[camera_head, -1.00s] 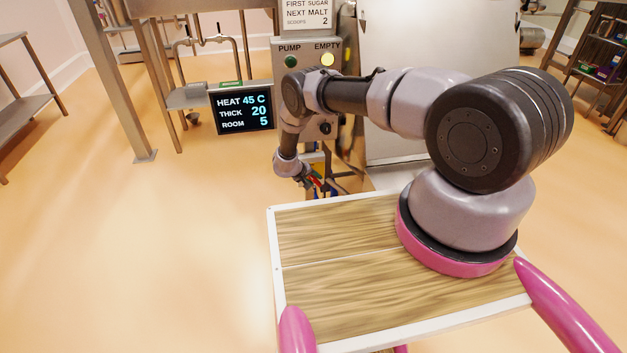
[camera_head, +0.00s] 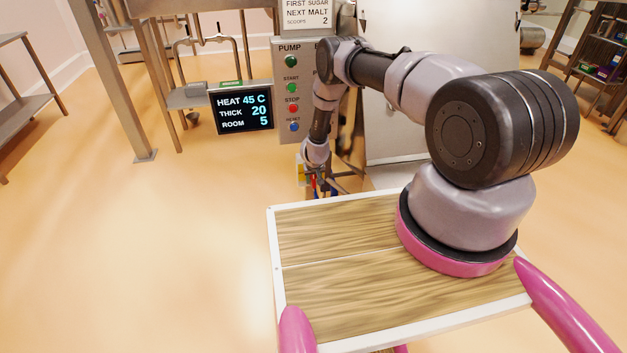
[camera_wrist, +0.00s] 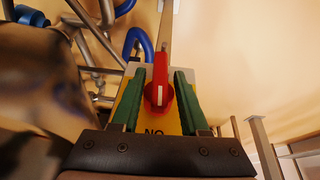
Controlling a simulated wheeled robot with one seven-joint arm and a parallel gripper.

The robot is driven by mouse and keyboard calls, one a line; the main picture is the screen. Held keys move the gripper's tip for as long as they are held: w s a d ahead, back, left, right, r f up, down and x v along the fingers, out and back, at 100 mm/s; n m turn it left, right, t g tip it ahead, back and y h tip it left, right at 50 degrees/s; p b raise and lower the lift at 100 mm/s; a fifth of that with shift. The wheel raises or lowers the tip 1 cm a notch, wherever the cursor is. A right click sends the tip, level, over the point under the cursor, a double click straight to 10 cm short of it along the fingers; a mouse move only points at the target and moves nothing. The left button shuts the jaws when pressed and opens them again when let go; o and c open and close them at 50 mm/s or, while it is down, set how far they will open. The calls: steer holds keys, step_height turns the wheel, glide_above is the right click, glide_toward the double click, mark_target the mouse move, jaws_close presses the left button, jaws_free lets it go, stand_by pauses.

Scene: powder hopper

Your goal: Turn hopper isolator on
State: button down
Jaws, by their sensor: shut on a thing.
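The hopper isolator has a red handle (camera_wrist: 157,93) with a white mark on a yellow and grey box (camera_wrist: 171,124). In the wrist view the handle looks upright, its white mark running up and down. My gripper (camera_wrist: 158,73) has its two green fingers on either side of the handle and is shut on it. Lettering on the yellow face is partly hidden by my gripper's dark body.
A grey control panel (camera_head: 283,128) with pump, start, stop and reset buttons stands above. A display (camera_head: 243,112) reads heat, thick and room. Blue-ended metal pipes (camera_wrist: 140,42) lie close behind the box. Open floor (camera_head: 210,220) lies to the left.

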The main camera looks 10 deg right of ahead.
steer(key=shift+w+r+y, duration=0.15)
steer(key=shift+w+y, duration=0.1)
steer(key=shift+y, duration=0.15)
stand_by(0.3)
steer(key=c, duration=0.8)
jaws_free()
steer(key=shift+c, duration=0.2)
steer(key=shift+o, duration=0.4)
steer(key=shift+s, duration=0.1)
steer(key=v, duration=1)
steer(key=shift+s+r, duration=0.2)
steer(key=shift+r, duration=0.1)
